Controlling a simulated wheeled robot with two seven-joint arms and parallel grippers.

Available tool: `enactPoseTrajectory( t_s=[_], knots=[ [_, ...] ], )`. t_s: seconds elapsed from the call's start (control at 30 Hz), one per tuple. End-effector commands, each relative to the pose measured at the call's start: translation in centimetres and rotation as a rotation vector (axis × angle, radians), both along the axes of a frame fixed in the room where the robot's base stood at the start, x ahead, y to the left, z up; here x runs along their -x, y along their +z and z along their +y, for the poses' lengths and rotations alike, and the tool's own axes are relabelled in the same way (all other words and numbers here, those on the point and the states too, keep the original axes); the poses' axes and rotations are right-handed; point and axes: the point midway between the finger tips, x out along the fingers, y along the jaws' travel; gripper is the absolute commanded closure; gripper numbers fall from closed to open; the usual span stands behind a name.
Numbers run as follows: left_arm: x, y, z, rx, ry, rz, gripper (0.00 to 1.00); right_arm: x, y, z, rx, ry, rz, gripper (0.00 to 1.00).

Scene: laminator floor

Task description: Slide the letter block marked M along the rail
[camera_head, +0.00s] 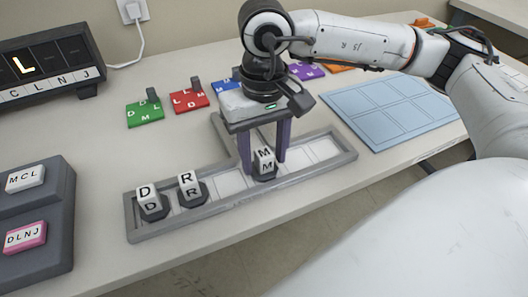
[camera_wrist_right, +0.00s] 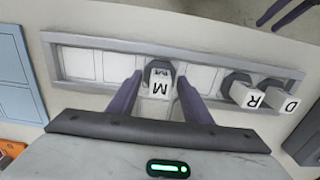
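The letter block M (camera_head: 264,163) is a white cube on a dark base, standing in the grey rail (camera_head: 226,202) right of its middle. My right gripper (camera_head: 264,148) comes down from above with one purple finger on each side of the block. The right wrist view shows the M block (camera_wrist_right: 160,80) between the two fingertips (camera_wrist_right: 158,84), with a narrow gap visible at each side, so the gripper looks open. Blocks D (camera_head: 151,203) and R (camera_head: 190,188) stand in the rail's left part. Purple finger-like parts, seemingly my left gripper (camera_wrist_right: 288,12), are cut off in the right wrist view.
The rail has bare pale cells between R and M and right of M. Coloured letter tiles, including green (camera_head: 145,113) and red (camera_head: 189,99), lie behind it. A blue gridded mat (camera_head: 390,110) lies right. A dark display (camera_head: 45,62) and a grey tile stand (camera_head: 48,205) are left.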

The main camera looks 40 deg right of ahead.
Motion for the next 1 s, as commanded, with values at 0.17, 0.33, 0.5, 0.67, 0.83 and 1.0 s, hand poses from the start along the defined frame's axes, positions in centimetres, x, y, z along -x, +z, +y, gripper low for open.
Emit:
enactPoseTrajectory(
  t_s=[0.17,0.33,0.5,0.67,0.83,1.0],
  knots=[
    [0.1,-0.2,0.0,-0.002,-0.001,0.004,0.55,0.0,0.4,0.0,0.0,0.0,-0.001,0.55],
    [0.1,0.0,0.1,-0.003,0.0,0.005,0.55,-0.1,2.9,0.0,0.0,0.001,-0.004,0.55],
    [0.1,0.3,0.1,-0.003,-0.001,0.004,0.55,-0.1,6.4,0.1,-0.001,0.001,-0.004,0.55],
    [0.1,0.5,0.1,-0.004,-0.001,0.003,0.55,-0.1,8.9,0.1,-0.002,0.001,-0.002,0.55],
    [0.1,0.5,0.1,-0.005,-0.001,0.004,0.55,0.0,10.2,0.0,0.0,-0.001,0.0,0.55],
    [0.2,0.4,0.1,-0.005,-0.001,0.005,0.55,0.0,10.3,0.0,0.0,0.0,0.001,0.55]
  ],
)
